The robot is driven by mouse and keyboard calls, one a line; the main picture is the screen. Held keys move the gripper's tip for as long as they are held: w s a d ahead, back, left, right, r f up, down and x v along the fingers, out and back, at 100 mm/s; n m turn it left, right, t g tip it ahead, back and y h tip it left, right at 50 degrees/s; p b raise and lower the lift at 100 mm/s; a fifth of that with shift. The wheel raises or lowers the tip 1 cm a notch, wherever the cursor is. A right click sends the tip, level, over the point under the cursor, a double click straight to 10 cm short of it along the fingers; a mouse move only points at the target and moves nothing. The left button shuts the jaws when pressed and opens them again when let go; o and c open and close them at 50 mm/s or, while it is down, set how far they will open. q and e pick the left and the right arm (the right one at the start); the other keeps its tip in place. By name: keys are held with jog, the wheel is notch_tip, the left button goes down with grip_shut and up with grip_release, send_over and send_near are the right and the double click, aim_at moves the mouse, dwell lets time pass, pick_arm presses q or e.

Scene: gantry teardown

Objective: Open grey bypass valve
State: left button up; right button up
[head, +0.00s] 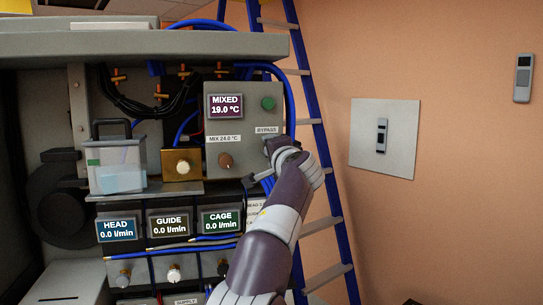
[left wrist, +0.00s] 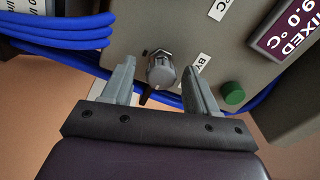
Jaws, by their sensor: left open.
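The grey bypass valve knob (left wrist: 160,72) sits on the grey control box, beside the partly visible BYPASS label (left wrist: 196,66) in the left wrist view. A dark pointer shows at its lower edge. My left gripper (head: 264,162) is at the box's lower right corner in the head view, where it hides most or all of the knob. In the left wrist view its two fingers are apart, one on each side of the knob, with gaps showing. The BYPASS label (head: 267,129) is just above the gripper in the head view. My right gripper is not in view.
The box carries a MIXED 19.0 °C display (head: 226,106), a green button (head: 267,103) and a brown knob (head: 225,161). Blue hoses (left wrist: 55,32) run close beside the gripper. A blue ladder (head: 313,121) stands behind, right of the box.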

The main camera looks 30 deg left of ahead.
pick_arm(q)
jog(key=b+v, duration=0.6)
jog(key=v, duration=0.5)
jog(key=shift+s+d, duration=0.2)
